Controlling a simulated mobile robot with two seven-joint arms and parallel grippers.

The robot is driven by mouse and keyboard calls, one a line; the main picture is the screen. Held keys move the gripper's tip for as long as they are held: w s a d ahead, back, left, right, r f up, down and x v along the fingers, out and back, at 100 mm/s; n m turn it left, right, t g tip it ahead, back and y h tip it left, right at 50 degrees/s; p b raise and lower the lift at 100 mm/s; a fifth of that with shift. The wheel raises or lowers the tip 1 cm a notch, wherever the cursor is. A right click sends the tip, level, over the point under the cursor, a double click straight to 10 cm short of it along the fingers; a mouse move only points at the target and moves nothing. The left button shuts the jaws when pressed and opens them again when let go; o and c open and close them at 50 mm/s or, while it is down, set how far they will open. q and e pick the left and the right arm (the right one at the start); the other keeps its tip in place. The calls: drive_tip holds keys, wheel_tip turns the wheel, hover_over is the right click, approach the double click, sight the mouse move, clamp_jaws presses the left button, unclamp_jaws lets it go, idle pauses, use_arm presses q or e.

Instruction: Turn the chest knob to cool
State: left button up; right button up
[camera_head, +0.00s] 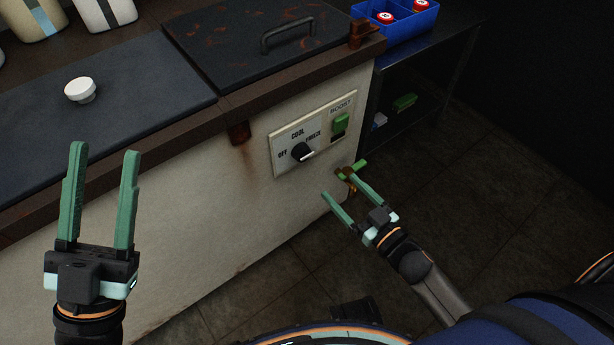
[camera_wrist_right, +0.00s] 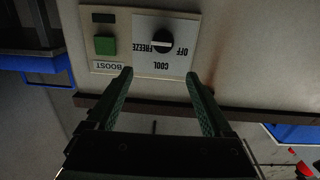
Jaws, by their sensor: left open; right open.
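The chest knob (camera_head: 301,152) is a round black dial on a pale panel (camera_head: 285,168) on the chest's front. The panel reads OFF at left, COOL at top and FREEZE at right. In the right wrist view the knob (camera_wrist_right: 162,40) shows upside down, beyond the gap between the open fingers (camera_wrist_right: 158,74). My left gripper (camera_head: 105,150) is open and empty, in front of the chest at left.
A green BOOST switch (camera_head: 340,123) is right of the knob. A green-handled tap (camera_head: 352,172) sticks out near the chest's corner, close to my right fingers. The dark lid (camera_head: 262,50) has a handle. A blue crate (camera_head: 400,20) stands on the shelf at right.

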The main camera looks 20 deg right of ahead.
sight(305, 156)
use_arm(q)
drive_tip(key=f+b, duration=0.1)
drive_tip(key=s+f+m+h+b, duration=0.1)
drive_tip(key=b, duration=0.1)
drive_tip(key=f+h+b, duration=0.1)
drive_tip(key=shift+s+d+f+m+g, duration=0.2)
drive_tip(key=shift+d+f+m+g, duration=0.1)
drive_tip(key=shift+d+f+m, duration=0.1)
use_arm(e)
drive_tip(key=shift+y, duration=0.4)
drive_tip(key=x, duration=0.8)
drive_tip(key=f+x, duration=0.1)
drive_tip(key=x, duration=0.4)
drive_tip(key=shift+f, duration=0.1)
drive_tip(key=shift+c, duration=0.2)
clamp_jaws()
drive_tip(key=shift+n, duration=0.3)
